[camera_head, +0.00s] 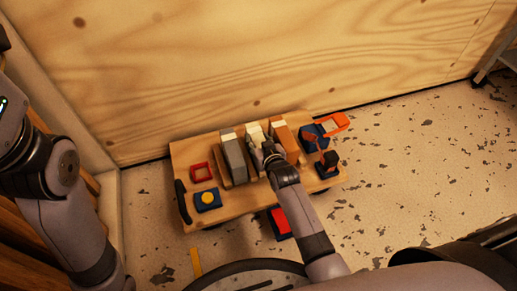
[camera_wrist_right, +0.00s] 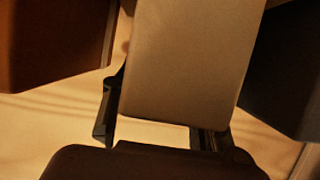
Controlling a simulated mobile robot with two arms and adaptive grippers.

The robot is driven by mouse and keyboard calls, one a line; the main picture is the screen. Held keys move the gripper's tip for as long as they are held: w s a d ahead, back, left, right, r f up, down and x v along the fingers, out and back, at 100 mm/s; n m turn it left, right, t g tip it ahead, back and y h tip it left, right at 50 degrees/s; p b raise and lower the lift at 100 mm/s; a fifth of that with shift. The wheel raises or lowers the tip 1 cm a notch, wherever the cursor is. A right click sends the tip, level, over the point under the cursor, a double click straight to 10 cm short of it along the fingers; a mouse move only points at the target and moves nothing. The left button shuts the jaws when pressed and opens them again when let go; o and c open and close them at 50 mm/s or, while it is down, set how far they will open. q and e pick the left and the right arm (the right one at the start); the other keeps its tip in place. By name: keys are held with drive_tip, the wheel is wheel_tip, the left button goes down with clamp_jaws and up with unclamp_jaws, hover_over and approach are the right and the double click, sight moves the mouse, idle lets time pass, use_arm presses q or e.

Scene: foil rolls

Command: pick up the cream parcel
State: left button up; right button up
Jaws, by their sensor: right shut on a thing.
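The cream parcel (camera_head: 254,132) stands upright in the middle of a row on a small wooden table (camera_head: 186,152), between a grey block (camera_head: 234,158) and an orange-brown block (camera_head: 285,139). My right gripper (camera_head: 268,151) is at it and hides its near part. In the right wrist view the parcel (camera_wrist_right: 190,60) fills the space between the fingers of my right gripper (camera_wrist_right: 160,128), which is shut on it. The parcel's lower part is hidden in the head view. My left arm shows at the left; its gripper is out of view.
A red frame (camera_head: 201,171) and a blue block with a yellow top (camera_head: 207,199) lie left on the table. A blue box (camera_head: 312,138), an orange-red piece (camera_head: 335,123) and a dark block (camera_head: 328,164) are right. A plywood wall (camera_head: 250,60) stands behind. Open floor lies right.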

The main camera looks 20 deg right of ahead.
clamp_jaws()
drive_tip(key=shift+r, duration=0.15)
idle(0.4)
